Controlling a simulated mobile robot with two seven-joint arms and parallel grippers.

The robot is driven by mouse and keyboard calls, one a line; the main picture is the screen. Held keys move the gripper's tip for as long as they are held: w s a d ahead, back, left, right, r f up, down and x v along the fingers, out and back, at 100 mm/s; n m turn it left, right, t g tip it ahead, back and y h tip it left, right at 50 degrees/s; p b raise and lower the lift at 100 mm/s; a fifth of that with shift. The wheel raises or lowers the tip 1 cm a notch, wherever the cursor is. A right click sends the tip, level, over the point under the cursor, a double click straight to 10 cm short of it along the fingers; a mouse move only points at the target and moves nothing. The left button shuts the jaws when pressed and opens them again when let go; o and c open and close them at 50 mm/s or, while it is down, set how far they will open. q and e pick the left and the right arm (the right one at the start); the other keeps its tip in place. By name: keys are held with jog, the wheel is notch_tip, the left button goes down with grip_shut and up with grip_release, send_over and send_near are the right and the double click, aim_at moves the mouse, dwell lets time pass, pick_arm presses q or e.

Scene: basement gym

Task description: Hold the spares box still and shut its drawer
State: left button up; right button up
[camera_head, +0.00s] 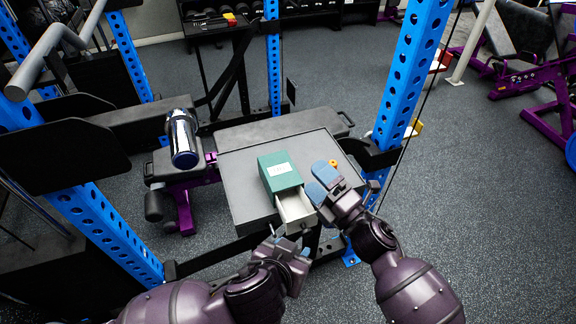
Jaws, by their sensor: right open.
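The spares box (280,172) is a green box with a white label on top, standing on a grey table top. Its pale drawer (294,206) is pulled out toward me and looks empty.
A shiny cylinder (182,138) stands left of the table. Blue rack posts (402,85) rise around it. The table's left part is clear.

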jog(key=s+a+r+n+g+y, duration=0.1)
jog(key=a+r+n+g+y, duration=0.15)
jog(key=a+n+g, duration=0.45)
jog(key=a+r+n+g+y, duration=0.1)
jog(key=a+n+g+y, duration=0.3)
jog(key=n, duration=0.7)
jog(key=n+g+h, duration=0.5)
jog(key=n+h, duration=1.4)
jog(key=n, duration=1.1)
send_over(288, 200)
notch_tip(288, 200, down, 5)
jog(key=shift+a+f, duration=0.1)
jog(key=shift+n+h, duration=0.25)
jog(key=shift+n, duration=0.05)
jog(key=shift+f, duration=0.3)
notch_tip(288, 200, down, 10)
jog(key=c, duration=0.8)
